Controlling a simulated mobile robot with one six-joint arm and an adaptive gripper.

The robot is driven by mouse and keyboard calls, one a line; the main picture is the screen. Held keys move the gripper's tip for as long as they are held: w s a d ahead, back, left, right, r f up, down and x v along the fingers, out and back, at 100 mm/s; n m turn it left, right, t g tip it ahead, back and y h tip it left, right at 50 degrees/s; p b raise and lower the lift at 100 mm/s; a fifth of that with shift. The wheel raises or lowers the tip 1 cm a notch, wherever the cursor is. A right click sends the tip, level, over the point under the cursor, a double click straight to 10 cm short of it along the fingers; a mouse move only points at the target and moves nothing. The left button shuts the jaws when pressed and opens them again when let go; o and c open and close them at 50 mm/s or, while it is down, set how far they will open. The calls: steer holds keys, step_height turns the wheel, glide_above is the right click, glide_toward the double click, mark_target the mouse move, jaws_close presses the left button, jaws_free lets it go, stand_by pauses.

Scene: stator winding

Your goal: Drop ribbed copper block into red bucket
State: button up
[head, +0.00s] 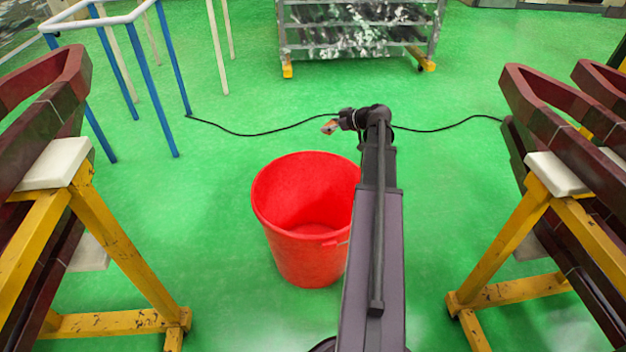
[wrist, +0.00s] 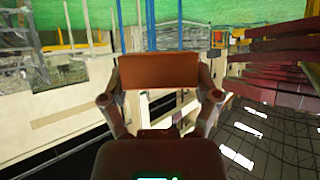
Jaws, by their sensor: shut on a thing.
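The red bucket (head: 300,262) stands upright on the green floor in the head view, and its visible inside looks empty. My gripper (head: 331,127) is above and beyond the bucket's far rim in the picture, pointing left. It is shut on the ribbed copper block (wrist: 160,71), which shows as a brown-orange block between the two fingers in the wrist view. In the head view the block is only a small tan shape at the fingertips. The ribs cannot be made out. My arm covers the bucket's right edge. The bucket does not show clearly in the wrist view.
Yellow stands (head: 120,262) with dark red coils flank the bucket on the left, and similar ones (head: 520,250) on the right. A blue-and-white frame (head: 160,80) stands back left. A metal rack (head: 360,30) stands behind. A black cable (head: 260,133) crosses the open green floor.

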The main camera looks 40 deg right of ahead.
steer(key=w+a+f+b, duration=0.1)
steer(key=w+f+b, duration=0.2)
steer(key=f+b, duration=0.8)
steer(key=w+a+f+b, duration=0.1)
steer(key=w+f+b, duration=0.2)
steer(key=f+b, duration=0.7)
steer(key=shift+a+f+m+h+b, duration=0.3)
steer(key=shift+a+f+b, duration=0.05)
steer(key=shift+f, duration=0.6)
steer(key=shift+f+b, duration=3)
steer(key=o, duration=1.1)
steer(key=shift+o, duration=0.2)
steer(key=shift+r, duration=0.15)
